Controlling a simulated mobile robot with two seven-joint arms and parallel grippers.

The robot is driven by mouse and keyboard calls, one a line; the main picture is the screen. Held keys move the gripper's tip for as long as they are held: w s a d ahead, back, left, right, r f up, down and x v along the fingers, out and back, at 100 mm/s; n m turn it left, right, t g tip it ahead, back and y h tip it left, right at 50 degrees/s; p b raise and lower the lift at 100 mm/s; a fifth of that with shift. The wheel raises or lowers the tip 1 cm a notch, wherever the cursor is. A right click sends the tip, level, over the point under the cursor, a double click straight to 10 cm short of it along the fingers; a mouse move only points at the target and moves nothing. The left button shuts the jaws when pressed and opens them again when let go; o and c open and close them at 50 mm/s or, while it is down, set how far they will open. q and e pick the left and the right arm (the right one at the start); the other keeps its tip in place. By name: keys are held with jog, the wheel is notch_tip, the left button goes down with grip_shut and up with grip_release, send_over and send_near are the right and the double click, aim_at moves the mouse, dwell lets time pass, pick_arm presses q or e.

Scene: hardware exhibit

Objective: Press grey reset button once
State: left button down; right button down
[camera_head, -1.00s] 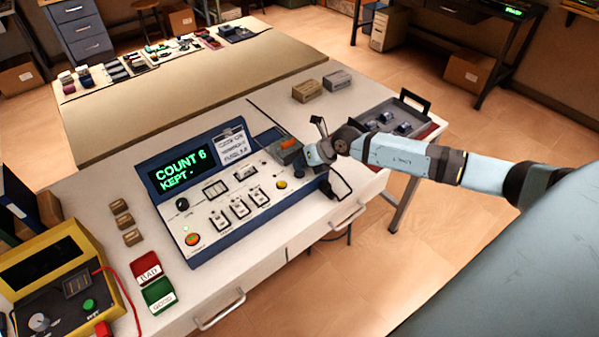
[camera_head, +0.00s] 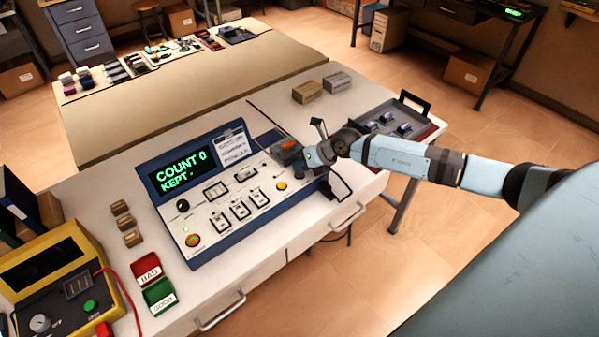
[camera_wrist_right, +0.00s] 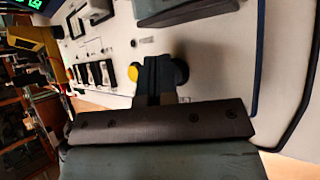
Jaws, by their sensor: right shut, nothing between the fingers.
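The blue-framed counter console (camera_head: 232,190) stands on the white bench. Its green display (camera_head: 180,170) reads COUNT 0 and KEPT -. My right gripper (camera_head: 309,158) is at the right end of the console. In the right wrist view its dark fingers (camera_wrist_right: 160,64) are shut together, with nothing between them, over the pale panel. A yellow button (camera_wrist_right: 132,73) shows just left of the fingers; it also shows in the head view (camera_head: 282,186). I cannot make out the grey reset button; the fingers or wrist may hide it. Whether the fingertips touch the panel is unclear. My left gripper is out of view.
A dark block with an orange top (camera_head: 291,146) sits on the console beside my wrist. A black-handled tray (camera_head: 425,122) stands right of it.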

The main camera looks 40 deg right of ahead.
jog(key=shift+r+p, duration=0.4)
jog(key=shift+r, duration=0.2)
notch_tip(320, 180, up, 5)
jog(key=p, duration=0.4)
jog(key=shift+r+p, duration=0.1)
jog(key=shift+p, duration=0.3)
jog(key=shift+a, duration=0.1)
